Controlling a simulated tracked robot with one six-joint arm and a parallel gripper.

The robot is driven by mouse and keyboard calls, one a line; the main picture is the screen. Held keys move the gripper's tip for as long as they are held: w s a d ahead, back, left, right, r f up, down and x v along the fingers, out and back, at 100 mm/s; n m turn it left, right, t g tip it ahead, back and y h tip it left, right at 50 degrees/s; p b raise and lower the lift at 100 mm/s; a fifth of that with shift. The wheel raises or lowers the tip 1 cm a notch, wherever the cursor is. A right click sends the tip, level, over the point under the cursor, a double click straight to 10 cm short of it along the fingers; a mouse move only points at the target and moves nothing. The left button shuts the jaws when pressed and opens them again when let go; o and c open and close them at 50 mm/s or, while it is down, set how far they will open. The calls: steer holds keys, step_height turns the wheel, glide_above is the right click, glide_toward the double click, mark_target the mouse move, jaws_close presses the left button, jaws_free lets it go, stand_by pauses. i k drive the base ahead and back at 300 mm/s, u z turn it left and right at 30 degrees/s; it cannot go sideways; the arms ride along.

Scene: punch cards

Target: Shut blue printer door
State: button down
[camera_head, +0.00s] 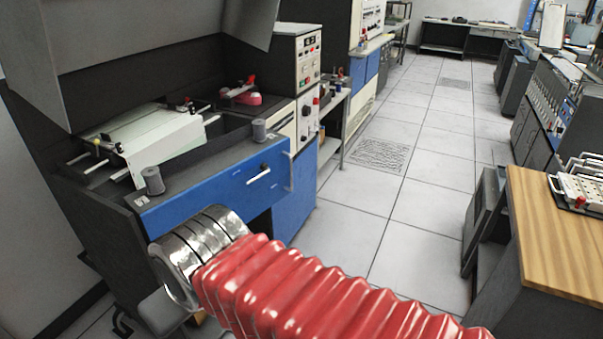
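The printer is a dark machine at the left with its large grey cover (130,45) raised. A pale vertical handle (291,172) stands at the panel's right end. Another blue panel (300,205) lies lower and to the right, and a dark gap shows beneath the front panel. I cannot tell how far the blue door stands open. My red ribbed arm with silver rings reaches in front of the printer's lower left. No gripper fingers show, and the arm covers part of the printer's lower front.
A wooden-topped table (550,225) with a metal card tray (580,188) stands at the right. A dark slanted panel (484,222) is beside it. The tiled floor (410,195) between printer and table is clear. A control panel with switches (308,75) rises behind the printer.

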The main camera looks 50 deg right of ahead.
mark_target(217, 171)
steer(key=z, duration=0.3)
steer(key=k, duration=0.7)
steer(key=z, duration=0.5)
steer(key=k, duration=0.6)
steer(key=z, duration=0.5)
steer(key=i, duration=1.25)
steer(key=u, duration=0.5)
steer(key=i, duration=0.75)
steer(key=u, duration=0.5)
